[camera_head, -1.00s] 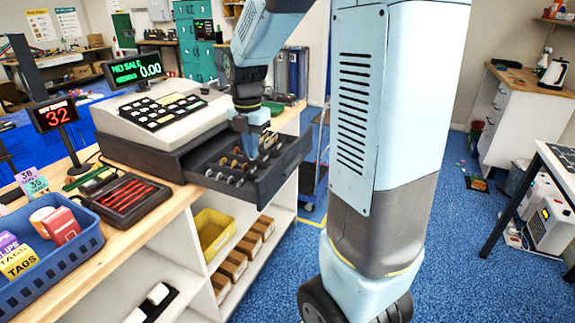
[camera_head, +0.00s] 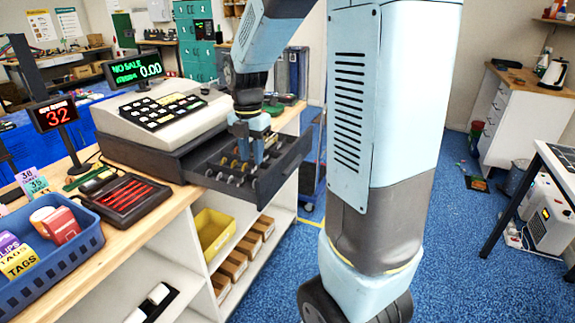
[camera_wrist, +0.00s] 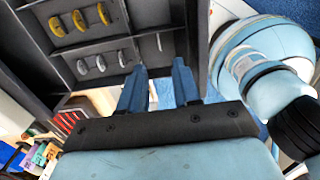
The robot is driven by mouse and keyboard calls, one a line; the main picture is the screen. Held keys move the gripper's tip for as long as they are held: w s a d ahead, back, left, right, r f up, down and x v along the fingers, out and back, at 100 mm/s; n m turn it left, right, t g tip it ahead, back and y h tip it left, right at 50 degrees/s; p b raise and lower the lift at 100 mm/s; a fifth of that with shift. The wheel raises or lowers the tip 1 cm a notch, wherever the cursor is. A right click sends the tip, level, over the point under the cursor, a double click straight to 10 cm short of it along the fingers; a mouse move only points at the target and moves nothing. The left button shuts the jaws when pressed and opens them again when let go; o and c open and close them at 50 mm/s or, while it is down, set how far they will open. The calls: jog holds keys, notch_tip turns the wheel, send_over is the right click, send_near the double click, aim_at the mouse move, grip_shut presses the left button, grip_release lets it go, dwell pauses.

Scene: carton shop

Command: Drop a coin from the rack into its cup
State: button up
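The open cash drawer (camera_head: 285,175) holds rows of coins standing on edge. In the wrist view, gold coins (camera_wrist: 80,20) stand in a row at the upper left, with silver coins (camera_wrist: 100,63) in a row below them. A thin pale sliver (camera_wrist: 158,42) shows beyond the fingertips; I cannot tell whether it is a coin. I cannot make out which compartment is the cup.
The cash register (camera_head: 160,110) stands on the wooden counter behind the drawer. A red-slotted tray (camera_head: 130,197) and a blue basket (camera_head: 60,255) are to the left. Below the drawer are a yellow bin (camera_head: 212,233) and brown boxes (camera_head: 235,265).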

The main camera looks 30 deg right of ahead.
jog(key=shift+r, duration=0.1)
notch_tip(320, 180, up, 14)
jog(key=shift+f, duration=0.25)
dwell(0.7)
jog(key=s+a+f+m+t, duration=0.1)
jog(key=s+m+t, duration=0.4)
jog(key=s+m, duration=1.4)
jog(key=f+m, duration=0.1)
jog(key=m, duration=0.5)
jog(key=shift+t, duration=0.3)
